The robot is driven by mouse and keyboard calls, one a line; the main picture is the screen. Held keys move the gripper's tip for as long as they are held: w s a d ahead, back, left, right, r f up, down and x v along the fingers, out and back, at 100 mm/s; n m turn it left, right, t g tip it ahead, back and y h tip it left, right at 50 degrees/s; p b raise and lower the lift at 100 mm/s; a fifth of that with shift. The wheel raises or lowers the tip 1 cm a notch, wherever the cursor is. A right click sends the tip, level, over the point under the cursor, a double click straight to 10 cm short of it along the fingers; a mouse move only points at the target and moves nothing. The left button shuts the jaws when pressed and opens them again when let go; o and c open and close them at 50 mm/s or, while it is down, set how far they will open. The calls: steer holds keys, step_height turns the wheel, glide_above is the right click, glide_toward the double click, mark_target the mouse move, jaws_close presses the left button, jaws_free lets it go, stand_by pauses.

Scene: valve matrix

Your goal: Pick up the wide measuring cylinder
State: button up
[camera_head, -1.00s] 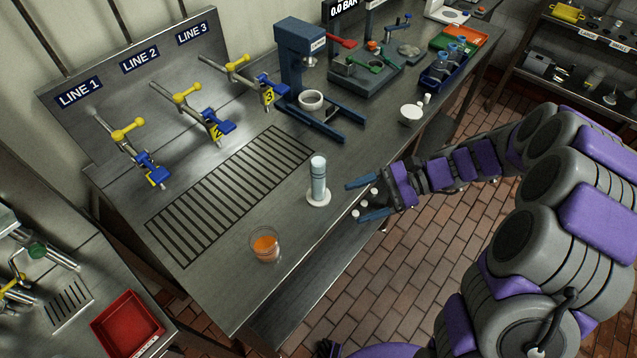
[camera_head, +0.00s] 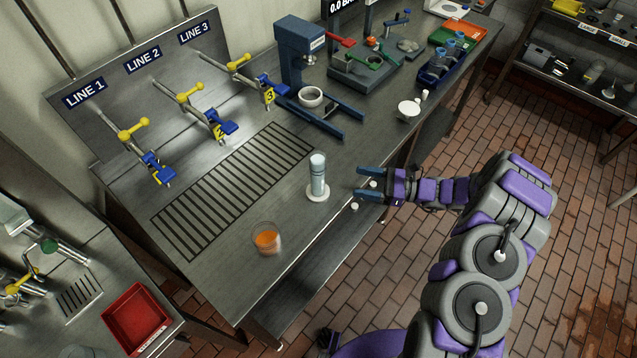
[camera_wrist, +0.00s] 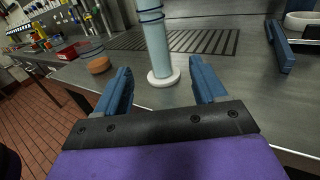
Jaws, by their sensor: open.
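A tall clear measuring cylinder (camera_head: 318,172) with a round white base stands upright near the front edge of the steel bench. In the wrist view the cylinder (camera_wrist: 155,45) stands ahead, between the lines of my two fingers, with its top cut off by the frame. My gripper (camera_head: 359,181) is open and empty, just to the right of the cylinder and apart from it. Its blue fingers point left towards the cylinder's lower part. In the wrist view the fingers (camera_wrist: 160,70) lie on either side of the cylinder, short of it.
A slotted drain (camera_head: 235,188) lies behind. A small white dish (camera_head: 409,108) and a blue press (camera_head: 300,60) stand farther along. The bench between gripper and cylinder is clear.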

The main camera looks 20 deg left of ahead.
steer(key=b, duration=0.1)
glide_above(311, 189)
steer(key=w+d, duration=0.2)
steer(key=d, duration=0.3)
steer(key=shift+s+d, duration=0.1)
steer(key=shift+s, duration=0.1)
steer(key=shift+s+a+b, duration=0.2)
steer(key=shift+a, duration=0.7)
steer(key=shift+s+a+b, duration=0.15)
steer(key=shift+a, duration=0.7)
steer(key=shift+s+a+b, duration=0.2)
steer(key=shift+a, duration=0.7)
steer(key=shift+d, duration=0.1)
steer(key=c, duration=1.2)
